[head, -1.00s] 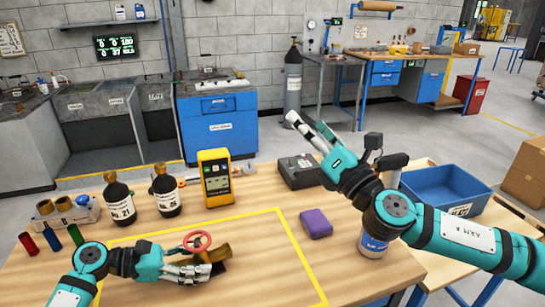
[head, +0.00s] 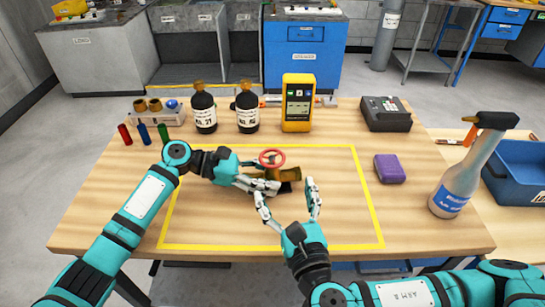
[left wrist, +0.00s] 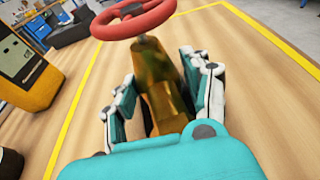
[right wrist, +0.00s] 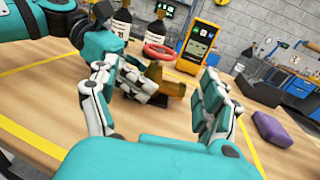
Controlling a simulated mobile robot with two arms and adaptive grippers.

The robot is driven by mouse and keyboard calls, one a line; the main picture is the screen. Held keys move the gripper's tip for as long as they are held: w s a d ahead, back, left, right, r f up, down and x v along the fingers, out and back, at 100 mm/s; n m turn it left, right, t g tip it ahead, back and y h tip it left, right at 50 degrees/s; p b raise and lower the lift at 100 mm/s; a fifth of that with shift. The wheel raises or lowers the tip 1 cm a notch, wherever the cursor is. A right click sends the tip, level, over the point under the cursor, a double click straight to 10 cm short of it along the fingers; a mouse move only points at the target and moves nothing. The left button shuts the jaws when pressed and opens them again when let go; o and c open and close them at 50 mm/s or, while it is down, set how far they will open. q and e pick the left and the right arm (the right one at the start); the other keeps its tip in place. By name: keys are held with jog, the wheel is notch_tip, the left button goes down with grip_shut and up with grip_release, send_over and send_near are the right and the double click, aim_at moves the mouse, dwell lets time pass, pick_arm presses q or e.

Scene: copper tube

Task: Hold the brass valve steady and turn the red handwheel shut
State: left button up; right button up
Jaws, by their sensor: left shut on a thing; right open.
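The brass valve (head: 286,174) lies on the table inside the yellow tape outline, with the red handwheel (head: 272,157) on top. My left gripper (head: 262,184) is shut on the valve body from the left. The left wrist view shows the brass body (left wrist: 160,95) between both fingers and the handwheel (left wrist: 133,18) above them. My right gripper (head: 287,199) is open and empty, in front of the valve and apart from it. In the right wrist view the valve (right wrist: 168,90) and handwheel (right wrist: 160,52) show beyond the open fingers (right wrist: 160,100). My left fingers partly hide the valve body.
Two dark bottles (head: 204,112) (head: 247,112) and a yellow meter (head: 297,105) stand behind the outline. A purple block (head: 389,168), a spray bottle (head: 456,183) and a dark device (head: 386,113) are to the right. Small coloured cylinders (head: 144,134) are at the left.

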aim_at(275, 167)
jog(key=x, duration=1.1)
jog(key=shift+c, duration=0.3)
jog(key=c, duration=1.1)
